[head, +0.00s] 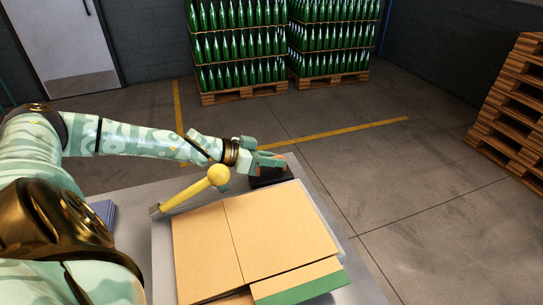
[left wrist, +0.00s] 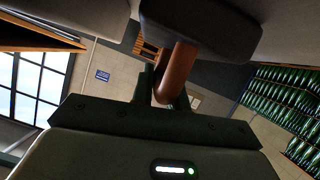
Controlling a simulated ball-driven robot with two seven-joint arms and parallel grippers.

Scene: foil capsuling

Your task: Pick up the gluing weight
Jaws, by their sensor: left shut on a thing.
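The gluing weight (head: 272,178) is a dark block at the far end of the table, partly covered by my left gripper in the head view. In the left wrist view the dark block (left wrist: 200,25) shows with its brown, rounded handle (left wrist: 177,74). My left gripper (head: 268,160) is shut on that handle, and its dark fingers (left wrist: 164,92) lie around it in the wrist view. I cannot tell whether the block touches the table or hangs just above it. My right gripper is not in view.
A flat cardboard piece (head: 232,245) with a green-edged flap (head: 300,285) covers much of the table (head: 160,245). A yellow ball-ended lever (head: 218,175) stands close to my left forearm. Bottle pallets (head: 240,45) and stacked empty pallets (head: 515,100) stand on the floor beyond.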

